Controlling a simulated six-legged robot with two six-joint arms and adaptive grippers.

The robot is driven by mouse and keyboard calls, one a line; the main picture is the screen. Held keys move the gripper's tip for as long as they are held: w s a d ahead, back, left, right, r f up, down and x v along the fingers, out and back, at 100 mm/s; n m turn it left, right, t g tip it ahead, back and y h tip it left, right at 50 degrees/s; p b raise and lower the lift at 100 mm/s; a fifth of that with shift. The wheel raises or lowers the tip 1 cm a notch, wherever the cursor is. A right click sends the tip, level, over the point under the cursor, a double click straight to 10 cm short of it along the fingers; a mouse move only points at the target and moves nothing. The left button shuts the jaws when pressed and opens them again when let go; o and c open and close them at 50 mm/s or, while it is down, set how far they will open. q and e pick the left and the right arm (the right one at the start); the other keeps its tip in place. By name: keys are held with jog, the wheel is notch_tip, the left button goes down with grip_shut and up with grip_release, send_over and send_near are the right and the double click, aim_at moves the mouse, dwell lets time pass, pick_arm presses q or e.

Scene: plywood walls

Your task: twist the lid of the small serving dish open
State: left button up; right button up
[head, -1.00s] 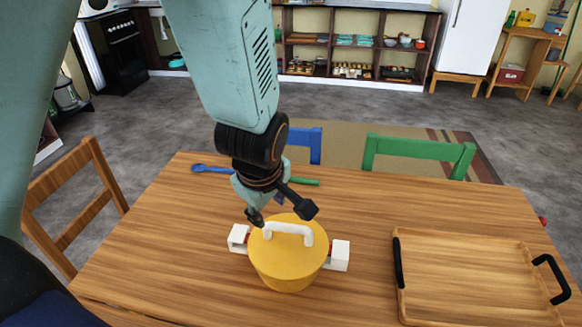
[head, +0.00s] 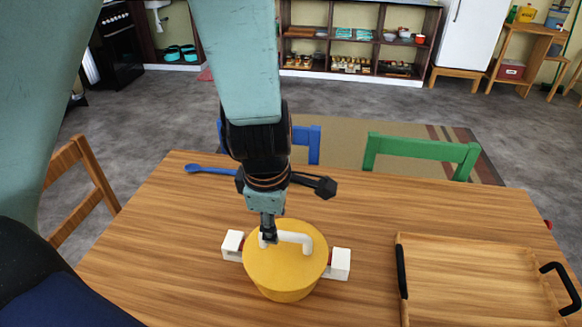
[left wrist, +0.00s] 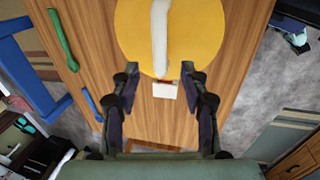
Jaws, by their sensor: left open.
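The small serving dish is round and yellow (head: 282,283), with white blocks on its sides, on the wooden table. Its yellow lid (head: 285,263) is seated on top and has a white arched handle (head: 307,241). My left gripper (head: 297,211) is open above the lid's far edge, with one dark fingertip in front of the handle's left end in the head view. In the left wrist view, the open fingers (left wrist: 160,73) point at the lid (left wrist: 202,32), with the handle (left wrist: 160,38) lined up between them but farther forward. My right gripper is out of view.
A wooden tray (head: 480,312) with black handles lies at the right of the table. A blue spoon (head: 208,169) lies near the far edge. Green (head: 420,148) and blue (head: 309,138) chairs stand behind the table, a wooden chair (head: 80,185) at left.

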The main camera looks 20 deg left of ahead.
aim_at(279, 232)
pick_arm(q)
jog(key=b+x, duration=0.1)
jog(key=x, duration=0.3)
jog(key=shift+w+f+b, duration=0.15)
jog(key=shift+f+b, duration=0.15)
jog(key=shift+f, duration=0.1)
jog(key=shift+s+a+f+b, duration=0.2)
jog(key=shift+f+b, duration=0.1)
jog(key=shift+f, duration=0.35)
jog(key=shift+w+d+f, duration=0.15)
jog(key=shift+w+d, duration=0.1)
jog(key=shift+w, duration=0.2)
jog(key=shift+s+a, duration=0.2)
jog(key=shift+s, duration=0.15)
jog(key=c, duration=0.4)
jog(key=shift+w+d, duration=0.15)
jog(key=shift+w, duration=0.1)
grip_shut()
jog(key=shift+s, duration=0.15)
